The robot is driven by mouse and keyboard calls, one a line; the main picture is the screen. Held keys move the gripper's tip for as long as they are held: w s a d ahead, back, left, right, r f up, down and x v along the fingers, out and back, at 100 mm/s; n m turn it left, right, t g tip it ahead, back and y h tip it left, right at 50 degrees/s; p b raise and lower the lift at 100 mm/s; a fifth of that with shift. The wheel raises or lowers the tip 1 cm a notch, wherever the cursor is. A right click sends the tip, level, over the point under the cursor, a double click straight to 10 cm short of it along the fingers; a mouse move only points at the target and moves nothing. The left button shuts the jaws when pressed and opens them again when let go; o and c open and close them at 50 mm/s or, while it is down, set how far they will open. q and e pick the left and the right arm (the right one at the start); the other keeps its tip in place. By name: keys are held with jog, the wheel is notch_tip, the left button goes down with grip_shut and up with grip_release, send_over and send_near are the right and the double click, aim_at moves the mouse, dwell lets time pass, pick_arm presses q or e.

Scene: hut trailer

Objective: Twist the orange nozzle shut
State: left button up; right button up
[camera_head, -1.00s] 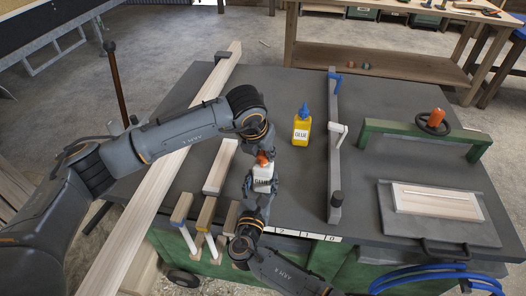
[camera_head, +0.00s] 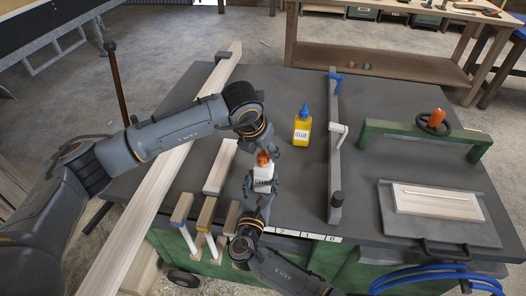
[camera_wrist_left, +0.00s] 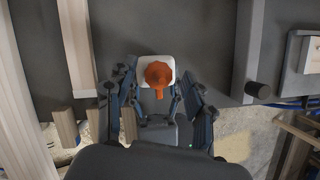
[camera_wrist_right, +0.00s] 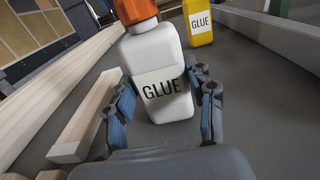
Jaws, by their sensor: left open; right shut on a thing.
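The white glue bottle (camera_head: 263,173) stands upright near the front edge of the dark bench. Its orange nozzle (camera_head: 263,158) is on top; in the left wrist view the nozzle (camera_wrist_left: 158,74) shows from above, its tab pointing toward the bottom of the picture. My right gripper (camera_wrist_right: 165,98) is shut on the bottle's body from the front, one finger on each side. My left gripper (camera_head: 264,142) is open just above the nozzle, pointing down; whether it touches the nozzle cannot be told. In the right wrist view only the lower part of the nozzle (camera_wrist_right: 136,10) shows.
A yellow glue bottle (camera_head: 302,127) with a blue tip stands behind, to the right. A grey bar clamp (camera_head: 336,150) lies right of it. A green clamp (camera_head: 420,135) and a framed panel (camera_head: 437,201) are further right. Wooden strips (camera_head: 220,167) lie at left.

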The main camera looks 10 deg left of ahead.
pick_arm(q)
jog(key=v, duration=1.1)
pick_arm(e)
jog(key=o, duration=1.6)
jog(key=shift+c, duration=0.2)
pick_arm(q)
jog(key=shift+s, duration=0.1)
